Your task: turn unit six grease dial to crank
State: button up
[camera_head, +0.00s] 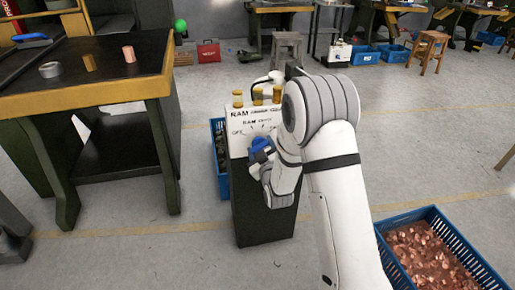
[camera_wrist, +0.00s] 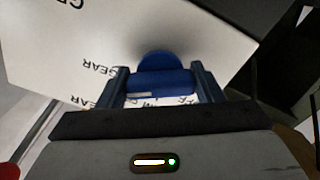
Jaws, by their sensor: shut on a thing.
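The grease unit (camera_head: 262,205) is a dark box with a slanted white panel (camera_head: 240,122) on top, lettered RAM, OFF and other words that are partly hidden. Its dial is a blue knob (camera_wrist: 162,82), in the wrist view between the two fingers of my gripper (camera_wrist: 160,88). My gripper is shut on the knob, with a finger at each side. In the head view my gripper (camera_head: 262,150) is at the front of the panel, and my arm hides the panel's right side. GEAR lettering shows upside down in the wrist view. Which word the dial points to cannot be told.
A workbench (camera_head: 95,95) with small metal parts is at the left. A blue crate of copper pieces (camera_head: 440,220) is at the lower right. Open floor lies at right.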

jog(key=shift+o, duration=0.5)
jog(key=shift+s+a, duration=0.15)
jog(key=shift+a, duration=0.25)
jog(key=shift+d, duration=0.15)
jog(key=shift+c, duration=0.3)
jog(key=shift+d+f+n+b, duration=0.15)
jog(key=shift+f+n+b, duration=0.1)
jog(key=shift+n+b, duration=0.2)
jog(key=shift+f+n+b, duration=0.15)
jog(key=shift+n+b, duration=0.7)
jog(key=shift+b, duration=0.4)
jog(key=shift+c, duration=0.2)
jog(key=n+b, duration=0.3)
jog(key=shift+d+n+b, duration=0.1)
jog(key=shift+n+b, duration=0.8)
jog(key=shift+n, duration=0.2)
